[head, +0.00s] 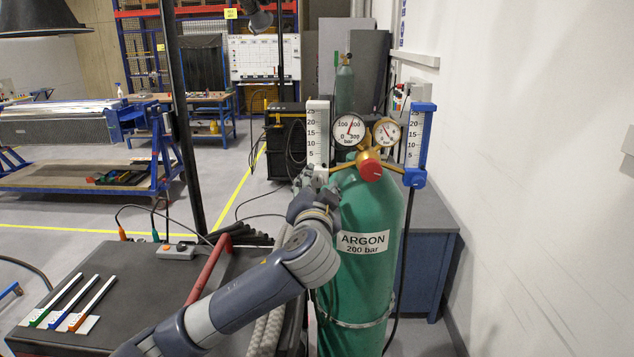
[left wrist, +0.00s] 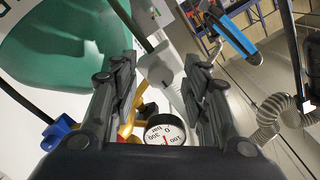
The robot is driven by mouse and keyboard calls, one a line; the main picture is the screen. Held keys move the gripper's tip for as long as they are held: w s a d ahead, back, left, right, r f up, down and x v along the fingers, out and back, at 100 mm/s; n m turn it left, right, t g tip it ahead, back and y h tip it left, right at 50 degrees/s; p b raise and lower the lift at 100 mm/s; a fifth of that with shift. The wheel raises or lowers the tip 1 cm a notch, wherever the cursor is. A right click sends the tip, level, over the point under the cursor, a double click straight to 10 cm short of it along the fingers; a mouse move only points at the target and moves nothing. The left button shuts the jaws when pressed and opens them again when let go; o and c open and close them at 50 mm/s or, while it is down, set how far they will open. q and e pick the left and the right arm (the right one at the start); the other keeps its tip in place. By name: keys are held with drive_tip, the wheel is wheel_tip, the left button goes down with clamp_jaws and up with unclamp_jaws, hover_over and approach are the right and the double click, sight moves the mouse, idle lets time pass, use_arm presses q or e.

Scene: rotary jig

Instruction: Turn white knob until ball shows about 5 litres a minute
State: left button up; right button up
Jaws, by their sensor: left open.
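The green argon cylinder (head: 365,215) stands upright with a brass regulator on top. A white flow tube with a scale (head: 317,135) rises on its left; I cannot make out its ball. The white knob area (head: 320,177) is at the tube's foot, partly hidden by my left gripper (head: 306,182). In the left wrist view my left gripper (left wrist: 160,95) is open, its fingers on either side of a white part (left wrist: 160,68), apparently the flow tube's lower end; contact is unclear. My right gripper is not in view.
A blue-ended flow tube (head: 416,140) and red knob (head: 369,170) are close on the right. Two round gauges (head: 349,130) (head: 386,131) sit above the regulator. A dark cart top (head: 150,290) lies front left; the white wall (head: 530,180) bounds the right.

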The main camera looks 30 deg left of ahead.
use_arm(q)
clamp_jaws()
drive_tip(key=shift+f, duration=0.1)
drive_tip(key=n+b, duration=0.2)
drive_tip(key=shift+f+b, duration=0.2)
drive_tip(key=shift+b, duration=0.1)
drive_tip(key=n+b, duration=0.2)
drive_tip(key=shift+n, duration=0.3)
drive_tip(key=n+b, duration=0.2)
drive_tip(key=n, duration=0.1)
drive_tip(key=shift+r, duration=0.1)
drive_tip(key=shift+r+n+b, duration=0.1)
drive_tip(key=shift+n+b, duration=0.75)
drive_tip(key=shift+n, duration=1.15)
